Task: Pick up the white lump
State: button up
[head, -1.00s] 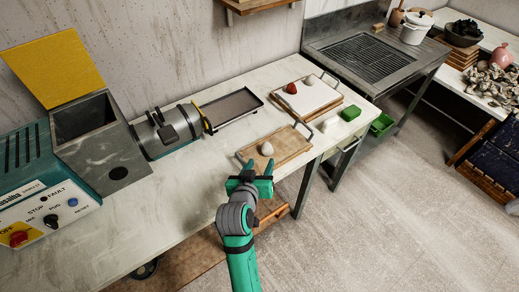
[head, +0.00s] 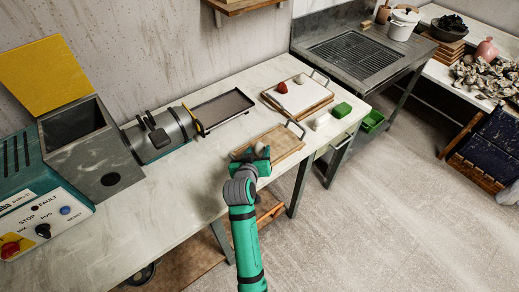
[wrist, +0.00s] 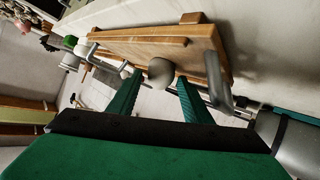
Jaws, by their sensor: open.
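A small white lump (head: 259,148) sits on the near wooden board (head: 286,143), toward its left end, partly hidden by my gripper. My gripper (head: 250,156) is at the left end of that board, close to the lump. In the wrist view, the lump (wrist: 161,71) looks greyish and shows between the tips of my two green fingers (wrist: 160,80). The fingers are spread apart. I cannot tell whether either finger touches the lump. A second whitish lump (head: 300,79) lies on the white-topped board (head: 301,98) farther back, beside a red lump (head: 282,87).
Metal handles stand up at the board ends. A green block (head: 341,110) and a pale object (head: 321,121) lie right of the near board. A dark tray (head: 222,108) and a grey cylindrical machine (head: 160,135) stand to the left. The left front tabletop is clear.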

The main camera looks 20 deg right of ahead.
aim_at(258, 152)
jog(key=shift+w+d+f, duration=0.3)
jog(key=shift+w, duration=0.15)
jog(key=c, duration=0.9)
jog(key=shift+r, duration=0.1)
jog(key=shift+r, duration=0.5)
notch_tip(258, 152, up, 2)
jog(key=shift+r, duration=0.1)
jog(key=s+d+r, duration=0.1)
jog(key=s+r, duration=0.8)
jog(key=s, duration=0.5)
jog(key=shift+d+r, duration=0.25)
jog(key=shift+r, duration=0.1)
